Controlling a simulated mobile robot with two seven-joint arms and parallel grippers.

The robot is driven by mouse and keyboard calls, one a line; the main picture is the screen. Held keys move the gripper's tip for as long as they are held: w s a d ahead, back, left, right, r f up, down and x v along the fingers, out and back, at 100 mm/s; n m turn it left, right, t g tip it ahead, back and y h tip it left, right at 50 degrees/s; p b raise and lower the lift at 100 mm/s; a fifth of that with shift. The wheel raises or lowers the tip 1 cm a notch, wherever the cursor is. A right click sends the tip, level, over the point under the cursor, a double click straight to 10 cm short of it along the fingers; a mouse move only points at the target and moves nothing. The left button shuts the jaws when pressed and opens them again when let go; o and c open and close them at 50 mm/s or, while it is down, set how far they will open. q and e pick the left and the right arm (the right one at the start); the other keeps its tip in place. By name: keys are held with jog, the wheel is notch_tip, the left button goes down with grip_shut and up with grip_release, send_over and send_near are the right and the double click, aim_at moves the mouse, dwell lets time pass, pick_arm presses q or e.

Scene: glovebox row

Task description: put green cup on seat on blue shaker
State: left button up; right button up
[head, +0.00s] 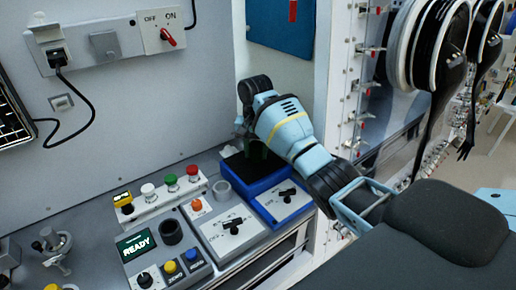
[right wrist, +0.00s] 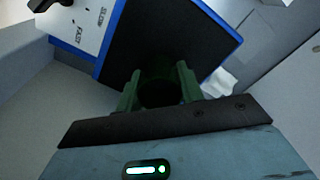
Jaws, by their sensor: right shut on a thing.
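The blue shaker (head: 268,196) stands at the right end of the bench, with a dark flat top at its back and a white dial panel at its front. In the right wrist view, its dark top (right wrist: 178,35) with blue edges fills the upper middle. My right gripper (right wrist: 160,92) is shut on the green cup (right wrist: 158,73), which looks dark and shaded between the fingers, over the near edge of that top. In the head view my wrist mostly hides the cup; whether it touches the shaker I cannot tell. My left gripper is not in view.
Further left are a button strip (head: 160,200), a dark round holder (head: 171,231) and a READY display (head: 137,246). The wall rises close behind; glove ports (head: 412,45) are at the right.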

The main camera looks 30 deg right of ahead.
jog(key=shift+s+a+r, duration=0.1)
jog(key=shift+a+r, duration=0.1)
jog(key=shift+a, duration=0.05)
jog(key=shift+a+f, duration=0.1)
jog(key=shift+f, duration=0.15)
jog(key=o, duration=1)
